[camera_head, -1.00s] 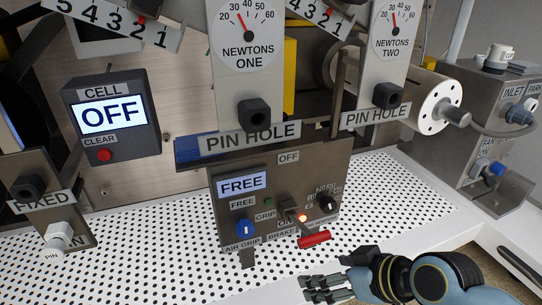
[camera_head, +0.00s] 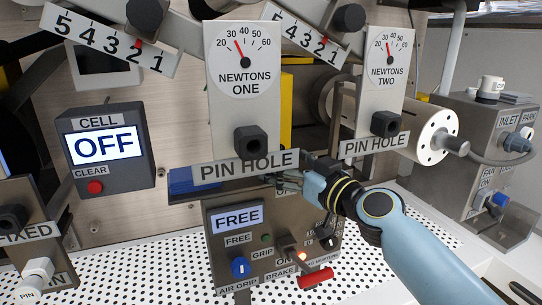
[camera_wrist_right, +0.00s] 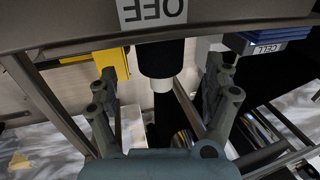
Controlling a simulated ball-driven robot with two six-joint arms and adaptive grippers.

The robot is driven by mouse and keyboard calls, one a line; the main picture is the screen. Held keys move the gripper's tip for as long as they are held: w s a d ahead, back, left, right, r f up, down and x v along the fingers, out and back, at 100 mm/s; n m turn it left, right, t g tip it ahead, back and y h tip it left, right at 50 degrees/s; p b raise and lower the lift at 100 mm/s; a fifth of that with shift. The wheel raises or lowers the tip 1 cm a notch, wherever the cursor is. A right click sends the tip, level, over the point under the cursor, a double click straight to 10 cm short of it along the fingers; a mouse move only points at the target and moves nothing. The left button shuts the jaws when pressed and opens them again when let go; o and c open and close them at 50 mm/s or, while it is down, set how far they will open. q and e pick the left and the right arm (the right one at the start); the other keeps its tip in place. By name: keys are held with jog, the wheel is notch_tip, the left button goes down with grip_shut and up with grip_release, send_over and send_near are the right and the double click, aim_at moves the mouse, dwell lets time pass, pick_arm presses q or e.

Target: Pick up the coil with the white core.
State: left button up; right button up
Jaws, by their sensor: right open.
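My right gripper (camera_head: 287,181) is at the lower edge of the PIN HOLE label, above the control panel. In the right wrist view the gripper (camera_wrist_right: 165,75) is open, its fingers spread on either side of a dark cylinder (camera_wrist_right: 160,57) with a pale end. I cannot tell whether this cylinder is part of a coil, and none is clearly identifiable as the one with the white core. A white drilled cylinder end (camera_head: 432,136) with a grey shaft is at the right of the machine. My left gripper is not in view.
The control panel (camera_head: 222,262) reads FREE and has a red handle (camera_head: 315,278). The blue block (camera_head: 190,181) is left of my gripper. The CELL box (camera_head: 105,180) reads OFF. Dial plates hang above.

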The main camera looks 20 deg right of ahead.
aim_at(280, 158)
jog(key=x, duration=0.5)
jog(key=shift+w+a, duration=0.1)
jog(key=shift+w, duration=0.1)
grip_shut()
dwell(0.4)
